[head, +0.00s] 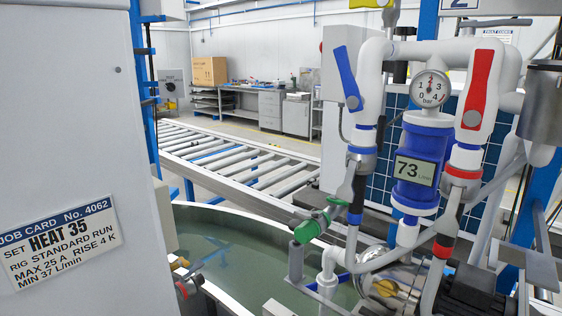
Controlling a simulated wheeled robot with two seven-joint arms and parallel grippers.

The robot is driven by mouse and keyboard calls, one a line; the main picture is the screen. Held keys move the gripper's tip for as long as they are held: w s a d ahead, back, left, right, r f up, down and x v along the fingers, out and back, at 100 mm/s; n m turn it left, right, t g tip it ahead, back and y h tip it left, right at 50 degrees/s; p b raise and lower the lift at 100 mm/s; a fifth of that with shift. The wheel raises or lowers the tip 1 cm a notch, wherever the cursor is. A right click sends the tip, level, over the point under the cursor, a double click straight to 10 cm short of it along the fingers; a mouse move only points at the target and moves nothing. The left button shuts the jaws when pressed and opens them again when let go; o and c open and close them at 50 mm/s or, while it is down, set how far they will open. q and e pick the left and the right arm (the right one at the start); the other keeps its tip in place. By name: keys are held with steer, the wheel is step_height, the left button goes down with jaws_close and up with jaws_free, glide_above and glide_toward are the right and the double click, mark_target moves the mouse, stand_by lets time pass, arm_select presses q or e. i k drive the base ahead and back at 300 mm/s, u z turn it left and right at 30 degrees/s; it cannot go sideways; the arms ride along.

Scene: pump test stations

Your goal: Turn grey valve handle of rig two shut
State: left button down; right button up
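Rig two, marked by a partly cut-off "2" sign (461,4), fills the right side. A short grey bar (296,262) stands roughly upright below a green fitting (308,231) at the lower middle, above the tank; it may be the grey valve handle, but I cannot tell for sure. A blue lever (346,76) slants on the left white pipe, and a red lever (478,87) lies along the right pipe. Neither of my grippers shows in the head view.
A dial gauge (431,88) sits above a blue flow meter (416,168) reading 73. A white cabinet with a job card (60,243) blocks the left. A round water tank (235,252) lies below; a roller conveyor (235,155) runs behind. A pump motor (475,292) is at lower right.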

mark_target(469, 27)
steer(key=u, duration=1.3)
steer(key=k, duration=0.95)
steer(key=z, duration=1.5)
